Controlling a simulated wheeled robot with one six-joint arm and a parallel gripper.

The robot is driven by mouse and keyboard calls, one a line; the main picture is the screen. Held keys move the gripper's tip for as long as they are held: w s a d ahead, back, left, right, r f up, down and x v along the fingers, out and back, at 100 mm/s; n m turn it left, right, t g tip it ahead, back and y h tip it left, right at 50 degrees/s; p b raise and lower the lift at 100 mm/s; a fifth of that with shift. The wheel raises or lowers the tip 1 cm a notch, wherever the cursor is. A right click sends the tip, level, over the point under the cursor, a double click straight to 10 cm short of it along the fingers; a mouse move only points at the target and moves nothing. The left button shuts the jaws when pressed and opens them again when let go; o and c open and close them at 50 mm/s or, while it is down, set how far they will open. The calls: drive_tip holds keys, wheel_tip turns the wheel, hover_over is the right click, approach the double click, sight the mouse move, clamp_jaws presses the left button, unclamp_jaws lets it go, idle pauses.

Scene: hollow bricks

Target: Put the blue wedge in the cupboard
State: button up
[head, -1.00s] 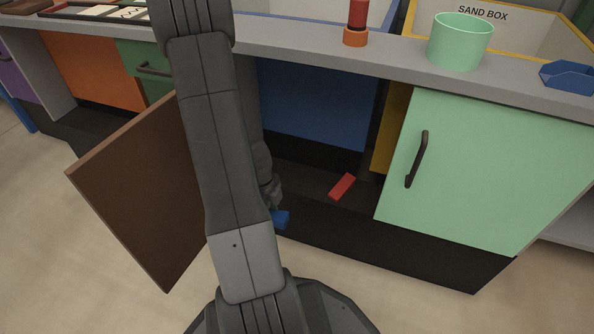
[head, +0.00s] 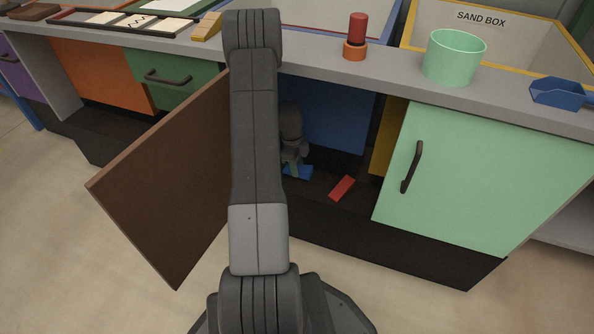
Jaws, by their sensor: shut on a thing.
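The blue wedge (head: 305,172) shows in the head view just inside the open cupboard (head: 345,222), low down. My gripper (head: 294,167) is shut on it, and my arm hides part of both. I cannot tell whether the wedge touches the cupboard floor. The brown cupboard door (head: 165,190) stands wide open to the left of my arm.
A red brick (head: 342,188) lies on the cupboard floor, right of the wedge. A light green closed door (head: 480,175) with a dark handle bounds the opening on the right.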

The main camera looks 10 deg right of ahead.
drive_tip(key=shift+f+b, duration=0.6)
drive_tip(key=shift+f, duration=1.1)
drive_tip(key=shift+f, duration=0.15)
drive_tip(key=o, duration=1.1)
drive_tip(key=r+p, duration=0.1)
drive_tip(key=r, duration=0.4)
drive_tip(key=r+p, duration=0.1)
drive_tip(key=r, duration=0.1)
drive_tip(key=shift+w+a+r+p, duration=0.25)
drive_tip(key=shift+a+r+p, duration=0.1)
drive_tip(key=shift+a+r, duration=0.05)
